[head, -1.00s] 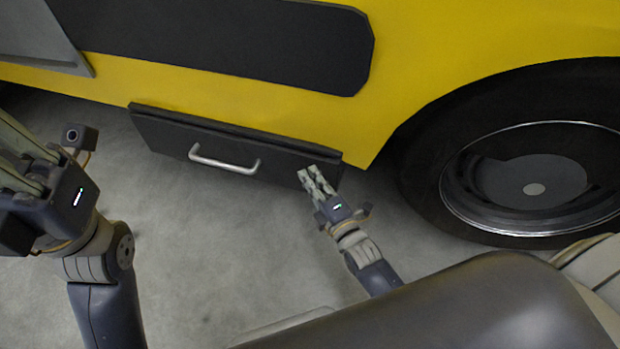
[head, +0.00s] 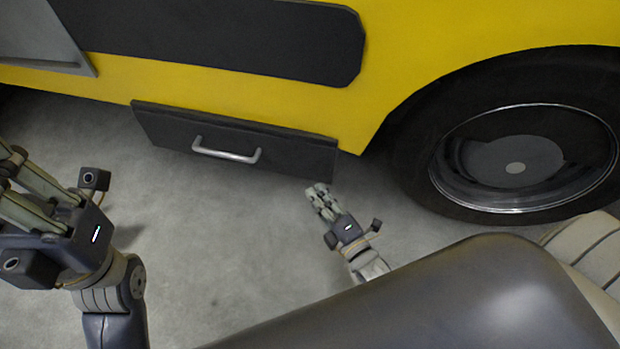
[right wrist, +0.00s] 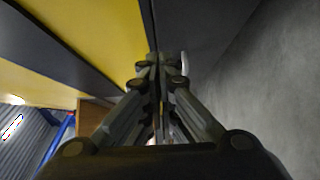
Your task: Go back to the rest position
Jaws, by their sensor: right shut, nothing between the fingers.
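My right gripper (head: 319,190) is shut and empty. It is over the grey floor just below the right end of a dark drawer front (head: 180,130), apart from it in the head view. In the right wrist view its fingers (right wrist: 160,60) are together, with nothing between them. My left gripper (head: 25,190) is at the left edge of the head view. Its fingers run toward the picture's edge and its tips are not clear, so I cannot tell how it stands.
The drawer front has a silver handle (head: 226,152) and sits below a yellow vehicle body (head: 400,60). A large black wheel (head: 415,165) stands at the right. The grey floor (head: 210,240) between my arms is clear.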

